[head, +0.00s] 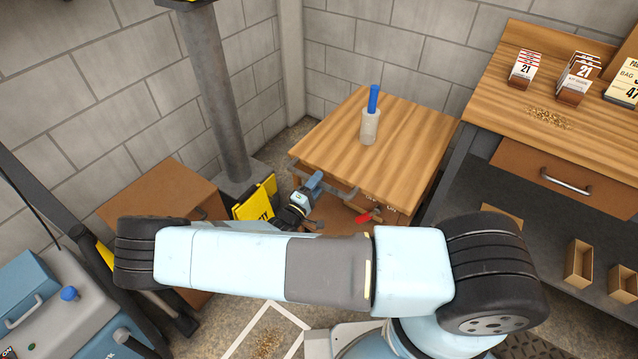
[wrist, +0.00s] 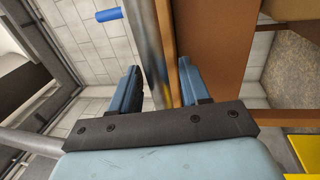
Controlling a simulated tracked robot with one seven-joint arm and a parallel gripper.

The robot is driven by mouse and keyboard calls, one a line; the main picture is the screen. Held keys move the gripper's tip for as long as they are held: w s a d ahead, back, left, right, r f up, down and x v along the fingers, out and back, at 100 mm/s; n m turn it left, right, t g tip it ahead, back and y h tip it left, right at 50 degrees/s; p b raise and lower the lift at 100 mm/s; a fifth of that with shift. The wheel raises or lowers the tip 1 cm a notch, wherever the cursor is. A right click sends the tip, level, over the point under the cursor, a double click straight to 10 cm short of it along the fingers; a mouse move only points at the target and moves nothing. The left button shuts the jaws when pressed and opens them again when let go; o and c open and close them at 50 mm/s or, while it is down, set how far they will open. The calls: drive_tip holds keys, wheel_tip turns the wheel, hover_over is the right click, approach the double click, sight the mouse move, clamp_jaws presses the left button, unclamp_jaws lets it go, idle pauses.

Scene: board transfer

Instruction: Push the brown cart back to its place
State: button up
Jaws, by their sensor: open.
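The brown cart (head: 408,140) has a light wooden top and stands against the block wall, left of the workbench. A grey handle bar (head: 340,190) runs along its near side. My gripper (head: 314,185) is at the left part of this handle. In the wrist view my gripper (wrist: 160,75) is open, and the grey bar (wrist: 151,45) passes between its fingers in the picture. Whether either finger touches the bar I cannot tell. The cart's brown side (wrist: 212,40) is right beside the bar. My arm hides the cart's lower part in the head view.
A pale bottle (head: 370,128) with a blue top stands on the cart. A workbench (head: 480,95) is close on its right. A brown box (head: 160,195), a grey post (head: 220,90) and a yellow sign (head: 254,200) are left. A white floor outline (head: 245,335) lies nearer me.

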drive_tip(key=shift+c, duration=0.4)
clamp_jaws()
